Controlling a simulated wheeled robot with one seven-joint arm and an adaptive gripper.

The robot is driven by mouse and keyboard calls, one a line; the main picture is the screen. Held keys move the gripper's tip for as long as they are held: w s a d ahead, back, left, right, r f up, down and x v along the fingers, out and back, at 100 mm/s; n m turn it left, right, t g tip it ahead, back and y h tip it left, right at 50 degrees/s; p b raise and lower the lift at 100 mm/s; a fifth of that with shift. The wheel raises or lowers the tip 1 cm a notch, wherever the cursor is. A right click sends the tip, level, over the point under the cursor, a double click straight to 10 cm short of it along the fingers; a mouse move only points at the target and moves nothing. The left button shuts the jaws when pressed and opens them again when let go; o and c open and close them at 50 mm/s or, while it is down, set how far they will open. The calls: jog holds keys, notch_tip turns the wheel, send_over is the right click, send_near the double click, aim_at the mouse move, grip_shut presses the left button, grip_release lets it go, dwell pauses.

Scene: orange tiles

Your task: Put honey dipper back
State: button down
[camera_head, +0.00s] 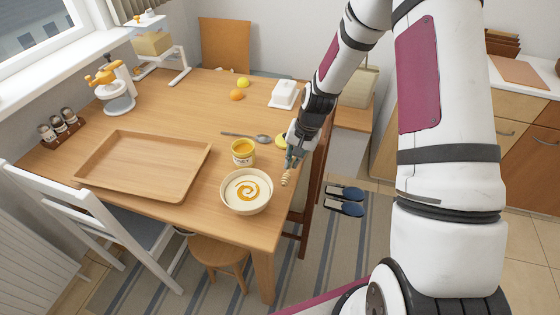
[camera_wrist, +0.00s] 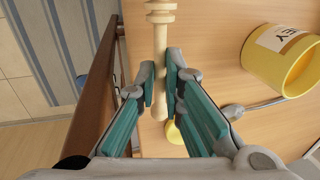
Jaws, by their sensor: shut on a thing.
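The honey dipper (camera_wrist: 160,45) is pale wood with a ridged head, and my gripper (camera_wrist: 160,82) is shut on its handle in the wrist view. In the head view my gripper (camera_head: 291,158) is at the table's right edge, and the dipper's head (camera_head: 287,177) points down below the fingers. The open yellow honey jar (camera_head: 243,153) stands to the left of the gripper, with honey showing inside. It also shows in the wrist view (camera_wrist: 285,58), on the right. A cream bowl (camera_head: 246,205) with a honey swirl stands in front of the jar.
A spoon (camera_head: 247,137) and a yellow lid (camera_head: 281,142) lie behind the jar. A wooden tray (camera_head: 122,190) covers the table's left front. A white butter dish (camera_head: 284,94) and two fruits (camera_head: 237,95) stand farther back. A chair is at the table's right edge.

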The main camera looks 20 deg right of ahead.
aim_at(278, 168)
jog(key=shift+f, duration=0.3)
jog(key=shift+w+a+f, duration=0.25)
jog(key=shift+w+a, duration=0.3)
jog(key=shift+a, duration=0.25)
jog(key=shift+w+a+f, duration=0.2)
jog(key=shift+w+a, duration=0.35)
jog(key=shift+a, duration=0.25)
jog(key=shift+f, duration=0.15)
jog(key=c, duration=1.7)
grip_release()
jog(key=shift+f, duration=0.1)
